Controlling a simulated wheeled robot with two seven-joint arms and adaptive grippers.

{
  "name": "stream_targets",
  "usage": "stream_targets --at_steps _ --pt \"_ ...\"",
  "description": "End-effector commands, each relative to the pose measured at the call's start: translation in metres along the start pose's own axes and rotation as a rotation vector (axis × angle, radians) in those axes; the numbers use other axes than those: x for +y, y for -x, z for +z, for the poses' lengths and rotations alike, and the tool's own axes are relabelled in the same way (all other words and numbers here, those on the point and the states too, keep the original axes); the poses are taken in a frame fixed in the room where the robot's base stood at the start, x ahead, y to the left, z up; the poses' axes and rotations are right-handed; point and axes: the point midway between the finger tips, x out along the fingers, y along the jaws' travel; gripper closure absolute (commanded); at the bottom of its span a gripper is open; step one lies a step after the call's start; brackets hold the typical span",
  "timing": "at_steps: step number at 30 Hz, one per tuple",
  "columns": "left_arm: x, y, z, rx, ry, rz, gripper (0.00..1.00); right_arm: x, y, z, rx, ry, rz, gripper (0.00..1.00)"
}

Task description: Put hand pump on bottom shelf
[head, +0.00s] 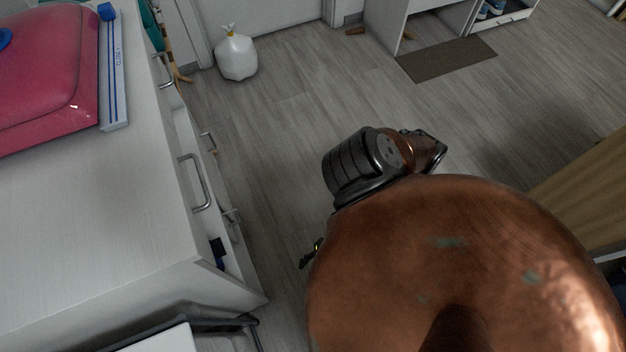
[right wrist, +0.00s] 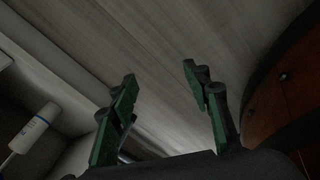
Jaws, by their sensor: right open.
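A white cylinder with a blue mark (right wrist: 36,128), which looks like the hand pump, lies in a grey compartment at the left of the right wrist view. A dark and blue piece (head: 217,252) shows in the open drawer in the head view; I cannot tell if it is the same thing. My right gripper (right wrist: 158,75) is open and empty, with the pump to the left of its green fingers and apart from them. In the head view only a small part of this gripper (head: 311,254) shows past my arm. My left gripper is out of view.
A white cabinet (head: 90,225) with handled, partly open drawers (head: 195,165) stands at the left. A red case (head: 50,75) lies on it. A white bag (head: 236,57) sits on the floor. Cubby shelving (head: 425,25) and a brown mat (head: 446,58) are at the back. The middle floor is clear.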

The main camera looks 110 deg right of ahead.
Motion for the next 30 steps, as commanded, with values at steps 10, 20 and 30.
stream_targets --at_steps 10,20,30 --pt "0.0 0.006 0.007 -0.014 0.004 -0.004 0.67 0.025 0.086 -0.056 0.387 -0.939 0.008 0.56" --pt "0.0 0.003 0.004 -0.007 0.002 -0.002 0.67 0.037 0.099 -0.057 0.439 -1.066 0.031 0.56" --pt "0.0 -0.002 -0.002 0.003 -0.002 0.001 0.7 0.037 0.098 -0.057 0.437 -1.062 0.03 0.59"
